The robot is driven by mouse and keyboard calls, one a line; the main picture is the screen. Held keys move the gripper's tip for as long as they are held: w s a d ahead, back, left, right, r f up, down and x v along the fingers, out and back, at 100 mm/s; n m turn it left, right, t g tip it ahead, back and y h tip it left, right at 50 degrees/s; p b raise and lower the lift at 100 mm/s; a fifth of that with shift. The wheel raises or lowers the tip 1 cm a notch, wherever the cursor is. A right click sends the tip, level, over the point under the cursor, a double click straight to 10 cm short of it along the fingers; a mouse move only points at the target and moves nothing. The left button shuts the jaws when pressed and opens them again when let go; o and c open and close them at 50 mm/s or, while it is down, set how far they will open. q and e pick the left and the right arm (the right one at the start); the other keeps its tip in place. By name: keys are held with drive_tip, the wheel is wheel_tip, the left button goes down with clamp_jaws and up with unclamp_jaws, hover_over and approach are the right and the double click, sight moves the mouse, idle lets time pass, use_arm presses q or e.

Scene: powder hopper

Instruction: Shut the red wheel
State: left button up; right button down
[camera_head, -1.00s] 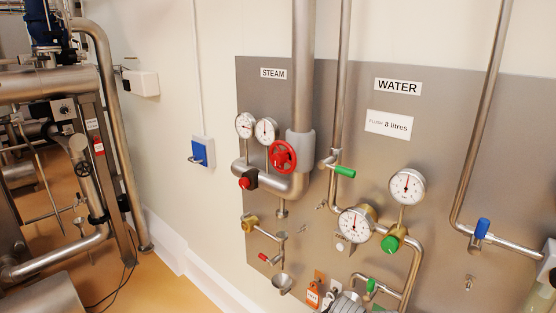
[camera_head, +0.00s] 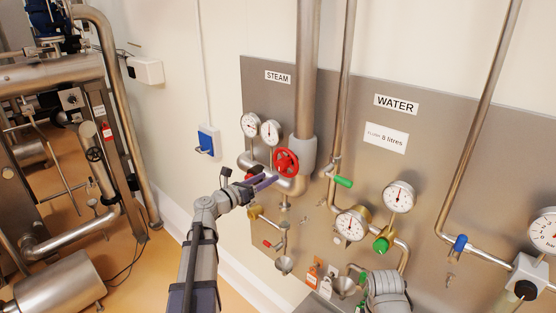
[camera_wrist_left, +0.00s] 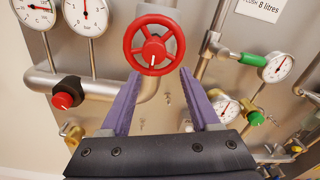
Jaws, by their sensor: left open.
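The red wheel (camera_head: 286,163) is a spoked handwheel on the steam pipe, under the STEAM label; a white mark shows on its hub. It also shows at the top middle of the left wrist view (camera_wrist_left: 153,45). My left gripper (camera_head: 272,178) reaches in from the left, just below and left of the wheel in the head view. In the left wrist view its two purple fingers (camera_wrist_left: 158,85) are spread apart with nothing between them. Their tips appear just below the wheel's lower rim; I cannot tell whether they touch it.
Two steam gauges (camera_head: 260,129) sit left of the wheel. A red knob (camera_wrist_left: 63,100) on a black body is on the pipe at left. The green-handled water valve (camera_head: 343,182) is to the right. A brass valve (camera_head: 255,212) lies below.

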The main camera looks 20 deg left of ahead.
sight(279, 166)
use_arm(q)
drive_tip(key=shift+n, duration=0.4)
drive_tip(key=shift+w+a+r+x, duration=0.1)
drive_tip(key=shift+a+x, duration=0.1)
drive_tip(key=shift+x, duration=1.05)
drive_tip(key=shift+w+a+r+x, duration=0.1)
drive_tip(key=shift+a+r+x, duration=0.05)
drive_tip(key=shift+x, duration=1.05)
drive_tip(key=shift+a+r+x, duration=0.1)
drive_tip(key=shift+a+x, duration=0.1)
drive_tip(key=shift+x, duration=1.05)
clamp_jaws()
